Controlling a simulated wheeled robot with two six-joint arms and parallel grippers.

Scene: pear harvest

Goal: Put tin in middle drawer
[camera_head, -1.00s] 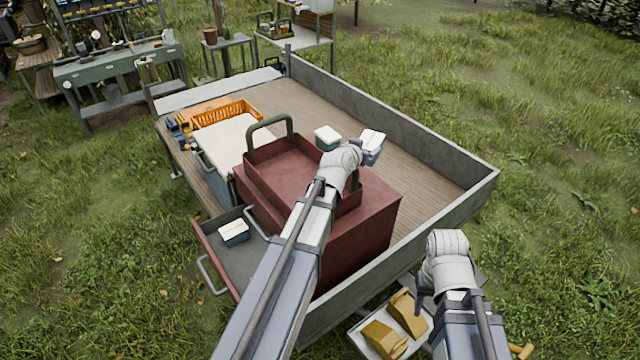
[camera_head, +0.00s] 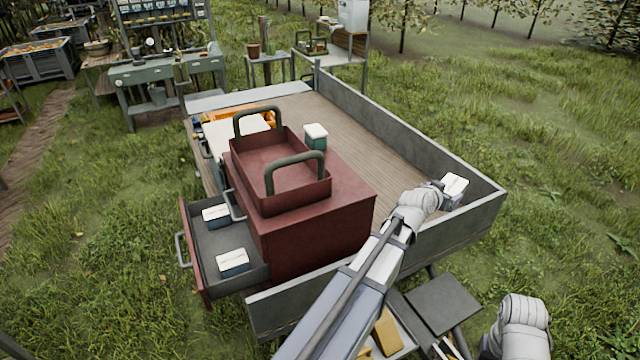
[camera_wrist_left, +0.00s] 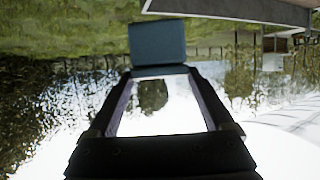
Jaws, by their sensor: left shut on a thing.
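My left gripper (camera_head: 440,192) is shut on a white-topped tin (camera_head: 455,184), seen over the right end of the trailer bed. In the left wrist view this tin (camera_wrist_left: 157,42) is a teal block at the fingertips. The red tool chest (camera_head: 320,240) stands on the trailer with one drawer (camera_head: 203,245) pulled out to the left. Two tins, a rear one (camera_head: 216,214) and a front one (camera_head: 233,261), lie in that drawer. Which level the drawer is cannot be told. Another tin (camera_head: 316,136) stands behind the chest. My right wrist is at the bottom right, its fingers not clear.
The chest's red top tray (camera_head: 285,180) has two raised green handles. Low grey walls (camera_head: 400,140) edge the trailer bed. An orange crate (camera_head: 262,115) lies behind the chest. The wooden bed (camera_head: 370,150) right of the chest is mostly clear.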

